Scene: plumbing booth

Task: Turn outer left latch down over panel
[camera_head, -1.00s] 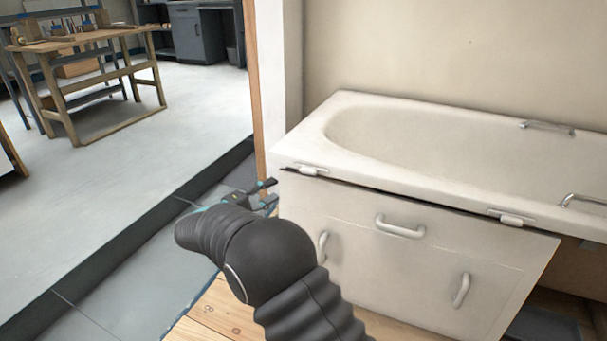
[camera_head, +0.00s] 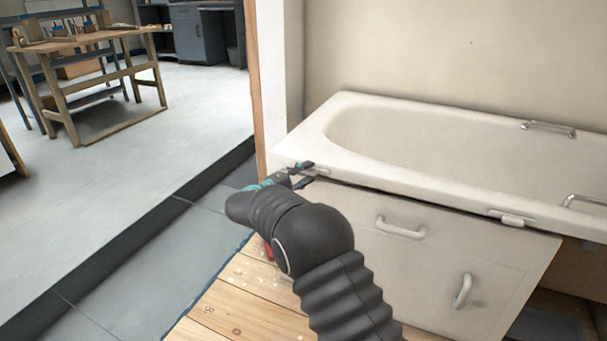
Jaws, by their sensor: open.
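The white bath panel (camera_head: 440,250) stands under the rim of the bathtub (camera_head: 430,175), with a dark gap along its top edge. The outer left latch (camera_head: 319,171) is a small white piece under the rim at the panel's top left; my gripper partly hides it. A second latch (camera_head: 512,218) sits under the rim further right and lies level. My gripper (camera_head: 308,174) is open, its dark fingers with teal parts pointing right at the left latch. Whether the fingers touch the latch I cannot tell.
The panel carries several white handles, such as the top one (camera_head: 401,228) and the right one (camera_head: 462,291). A wooden post (camera_head: 254,90) and wall end stand behind my gripper. A wooden floor (camera_head: 240,305) lies below; a workbench (camera_head: 95,75) is far left.

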